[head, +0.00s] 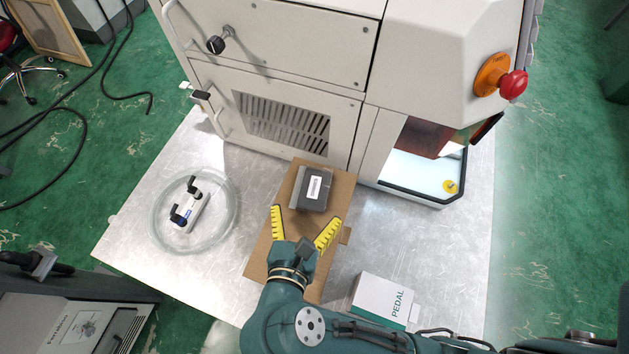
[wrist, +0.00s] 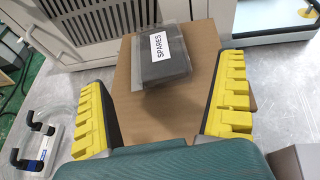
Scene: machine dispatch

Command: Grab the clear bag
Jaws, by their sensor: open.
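A dark grey pack (head: 314,189) with a white label lies on a flat brown cardboard piece (head: 262,259). In the wrist view the pack (wrist: 165,66) reads "SPARES". It has a paler, see-through-looking margin that may be the clear bag; I cannot tell for sure. My gripper (head: 306,215) is open, with its yellow fingers spread wide and nothing between them. It is over the cardboard, on the near side of the pack. In the wrist view the pack lies ahead, roughly between the lines of the two fingers and apart from both.
A beige machine (head: 275,110) stands directly behind the cardboard. A white "PEDAL" box (head: 381,300) is at front right. Bare metal plate (head: 385,235) shows right of the cardboard.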

